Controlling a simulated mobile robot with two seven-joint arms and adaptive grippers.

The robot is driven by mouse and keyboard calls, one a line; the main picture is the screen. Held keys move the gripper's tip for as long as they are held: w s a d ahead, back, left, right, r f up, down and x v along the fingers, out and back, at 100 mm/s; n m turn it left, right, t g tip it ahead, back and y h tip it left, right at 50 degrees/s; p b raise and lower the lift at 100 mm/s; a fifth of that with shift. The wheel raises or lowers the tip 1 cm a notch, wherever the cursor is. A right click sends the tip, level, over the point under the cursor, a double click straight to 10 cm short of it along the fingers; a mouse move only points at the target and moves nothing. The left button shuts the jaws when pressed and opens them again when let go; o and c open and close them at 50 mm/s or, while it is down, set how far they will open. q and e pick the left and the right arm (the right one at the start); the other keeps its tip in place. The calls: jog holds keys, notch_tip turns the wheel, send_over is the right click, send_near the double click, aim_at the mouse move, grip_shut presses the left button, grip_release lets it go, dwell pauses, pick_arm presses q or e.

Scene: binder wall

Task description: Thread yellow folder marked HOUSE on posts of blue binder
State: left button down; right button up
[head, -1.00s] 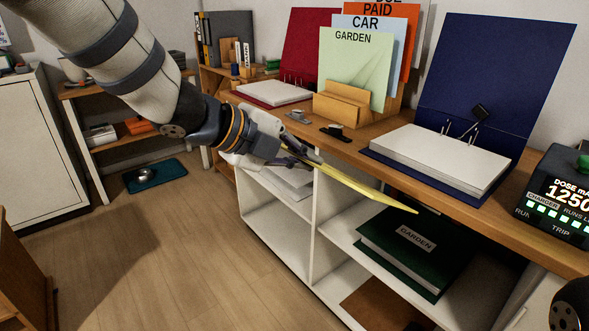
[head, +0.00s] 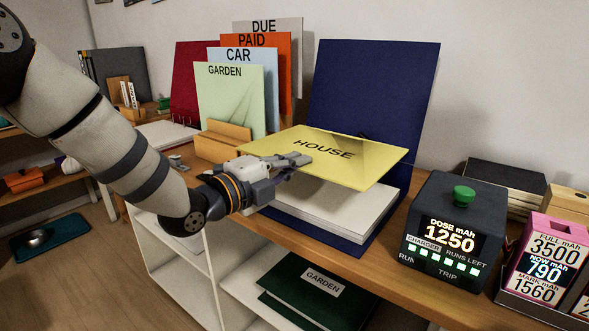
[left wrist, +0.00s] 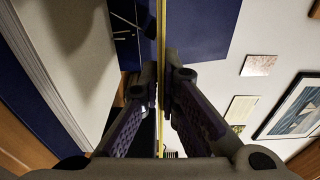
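My left gripper (head: 283,172) is shut on the left edge of the yellow folder (head: 350,168) marked HOUSE. The folder lies nearly flat in the air above the paper stack of the open blue binder (head: 372,95). In the left wrist view the folder (left wrist: 161,60) shows edge-on between the two fingers (left wrist: 162,85). The binder's cover stands upright behind, and its white pages (head: 345,213) lie below the folder. The folder hides most of the binder's posts in the head view; a dark bit shows behind its far edge. My right gripper is not in view.
A wooden rack (head: 222,143) with several folders, the front one marked GARDEN (head: 232,97), stands left of the binder. A dark charger box (head: 450,228) with a green knob stands close on the right. A green GARDEN binder (head: 318,288) lies on the shelf below.

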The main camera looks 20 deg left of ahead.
pick_arm(q)
jog(key=shift+s+a+r, duration=0.1)
jog(key=shift+s+a, duration=0.05)
jog(key=shift+s, duration=0.05)
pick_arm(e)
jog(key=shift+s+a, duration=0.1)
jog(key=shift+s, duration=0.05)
pick_arm(q)
jog(key=shift+s, duration=0.1)
jog(key=b, duration=0.2)
send_over(292, 221)
jog(key=shift+f, duration=2.9)
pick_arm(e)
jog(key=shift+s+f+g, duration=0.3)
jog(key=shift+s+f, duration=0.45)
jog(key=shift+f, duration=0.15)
pick_arm(q)
jog(key=shift+p, duration=0.4)
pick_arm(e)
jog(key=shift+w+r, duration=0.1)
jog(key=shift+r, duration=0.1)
pick_arm(q)
jog(key=shift+f, duration=0.4)
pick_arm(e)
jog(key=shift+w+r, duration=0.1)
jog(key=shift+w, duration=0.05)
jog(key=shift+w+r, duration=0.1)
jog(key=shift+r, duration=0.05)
